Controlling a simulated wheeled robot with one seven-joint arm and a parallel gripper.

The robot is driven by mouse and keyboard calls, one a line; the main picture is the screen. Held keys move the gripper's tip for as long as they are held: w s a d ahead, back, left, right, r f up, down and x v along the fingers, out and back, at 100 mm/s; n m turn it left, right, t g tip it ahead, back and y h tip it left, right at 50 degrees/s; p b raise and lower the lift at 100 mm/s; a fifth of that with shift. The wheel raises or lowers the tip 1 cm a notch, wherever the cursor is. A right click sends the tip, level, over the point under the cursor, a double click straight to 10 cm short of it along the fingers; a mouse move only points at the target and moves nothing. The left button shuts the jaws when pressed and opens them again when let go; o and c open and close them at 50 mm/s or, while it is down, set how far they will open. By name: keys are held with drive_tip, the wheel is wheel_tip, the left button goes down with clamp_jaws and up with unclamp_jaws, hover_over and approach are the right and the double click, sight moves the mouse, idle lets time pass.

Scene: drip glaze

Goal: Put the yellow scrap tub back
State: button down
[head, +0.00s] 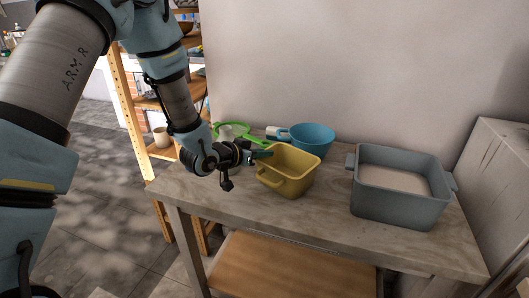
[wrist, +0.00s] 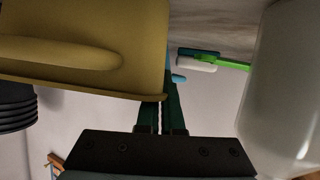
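The yellow scrap tub (head: 287,185) appears upright on the worktable, with a handle bulging from its front wall. In the wrist view the tub (wrist: 80,30) fills the upper left. My gripper (head: 260,155) reaches in from the left at the tub's left rim. In the wrist view my gripper's fingers (wrist: 167,100) are close together at the tub's edge. One finger runs along the outside of the wall, and the other is partly hidden behind the tub. They look closed on that wall. I cannot tell whether the tub touches the table.
On the worktable (head: 335,215), a grey basin (head: 393,206) with pale contents stands right of the tub. A blue bowl (head: 312,139) is close behind it. A green-handled tool (head: 256,140) and a whitish vessel (wrist: 280,85) are near my gripper. Wooden shelving (head: 124,100) stands left.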

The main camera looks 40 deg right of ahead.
drive_tip(key=shift+f, duration=0.2)
drive_tip(key=c, duration=1.1)
unclamp_jaws()
drive_tip(key=shift+a+r, duration=0.1)
drive_tip(key=shift+r, duration=0.15)
drive_tip(key=b+v, duration=0.2)
drive_tip(key=v, duration=1)
drive_tip(key=shift+s+f, duration=0.1)
